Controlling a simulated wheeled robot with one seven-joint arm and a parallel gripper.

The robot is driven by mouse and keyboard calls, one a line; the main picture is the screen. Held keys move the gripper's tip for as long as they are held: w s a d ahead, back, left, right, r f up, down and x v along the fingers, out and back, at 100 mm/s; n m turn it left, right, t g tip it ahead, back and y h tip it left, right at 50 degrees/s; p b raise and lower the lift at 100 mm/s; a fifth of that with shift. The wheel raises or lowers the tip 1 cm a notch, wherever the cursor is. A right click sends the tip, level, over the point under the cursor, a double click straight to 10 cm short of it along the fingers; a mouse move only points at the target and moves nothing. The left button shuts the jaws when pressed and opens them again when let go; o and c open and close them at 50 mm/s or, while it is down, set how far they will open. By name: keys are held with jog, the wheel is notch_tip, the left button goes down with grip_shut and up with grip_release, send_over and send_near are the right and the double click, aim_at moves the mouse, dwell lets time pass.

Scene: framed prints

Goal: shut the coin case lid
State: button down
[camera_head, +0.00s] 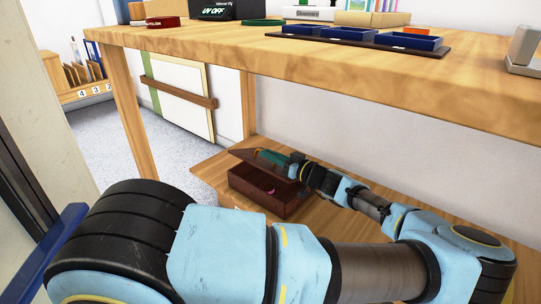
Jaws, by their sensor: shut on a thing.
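The coin case, a dark reddish-brown box (268,201), stands on the low wooden shelf under the table. Its lid (246,157) is raised and tilted, so the case is partly open, and a small pink thing (271,190) shows inside. My gripper (290,163) is at the right side of the lid, over the case's rear edge. It looks shut on the lid's edge, but the fingertips are small and partly hidden. A green thing (272,157) shows beside the lid and gripper.
The wooden tabletop (330,58) hangs above the case and my arm, with blue trays (408,41) and a black box on it. A table leg (133,115) stands at left. The lower shelf (213,167) is bare left of the case.

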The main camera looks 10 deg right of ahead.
jog(key=c, duration=0.9)
grip_release()
jog(key=shift+d, duration=0.1)
jog(key=p+v, duration=0.2)
jog(key=v, duration=0.7)
jog(key=shift+s+d, duration=0.2)
jog(key=shift+d, duration=0.05)
jog(key=shift+s+d, duration=0.4)
jog(key=shift+s, duration=0.05)
